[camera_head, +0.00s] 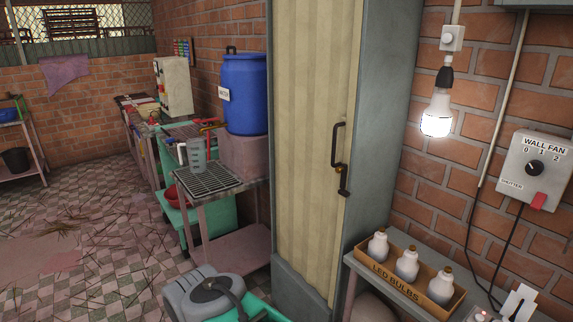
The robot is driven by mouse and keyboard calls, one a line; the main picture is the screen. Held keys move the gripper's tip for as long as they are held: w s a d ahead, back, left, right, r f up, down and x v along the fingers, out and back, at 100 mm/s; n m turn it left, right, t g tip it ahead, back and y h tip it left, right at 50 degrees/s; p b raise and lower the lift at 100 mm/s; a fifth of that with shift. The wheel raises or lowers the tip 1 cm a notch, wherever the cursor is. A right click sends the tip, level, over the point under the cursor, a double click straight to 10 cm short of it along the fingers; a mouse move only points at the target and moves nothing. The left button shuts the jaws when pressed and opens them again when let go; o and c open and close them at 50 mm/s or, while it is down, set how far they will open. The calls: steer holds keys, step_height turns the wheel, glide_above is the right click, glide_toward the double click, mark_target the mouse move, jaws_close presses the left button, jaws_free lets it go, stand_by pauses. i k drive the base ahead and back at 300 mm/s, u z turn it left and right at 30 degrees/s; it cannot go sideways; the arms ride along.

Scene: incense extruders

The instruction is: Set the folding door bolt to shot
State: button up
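The folding door (308,130) is a tall beige pleated panel in a grey frame, in the middle of the head view. It appears closed across the frame. A black pull handle (335,144) is on its right side. Just below the handle is the small bolt (342,171), with a brass-coloured knob and a black part reaching down near the right edge. The bolt is too small to tell whether it is shot or drawn. My gripper is not in view, and nothing touches the door hardware.
A bench with a box of LED bulbs (391,276) stands right of the door, below a lit bulb (437,118) and a wall fan switch (538,168). Left are a metal rack (208,180) and blue drum (245,92). A grey rounded object (196,298) is low in front.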

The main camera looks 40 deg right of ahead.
mark_target(343, 170)
steer(key=u, duration=0.05)
steer(key=i, duration=0.85)
steer(key=z, duration=0.75)
steer(key=i, duration=0.45)
steer(key=z, duration=0.3)
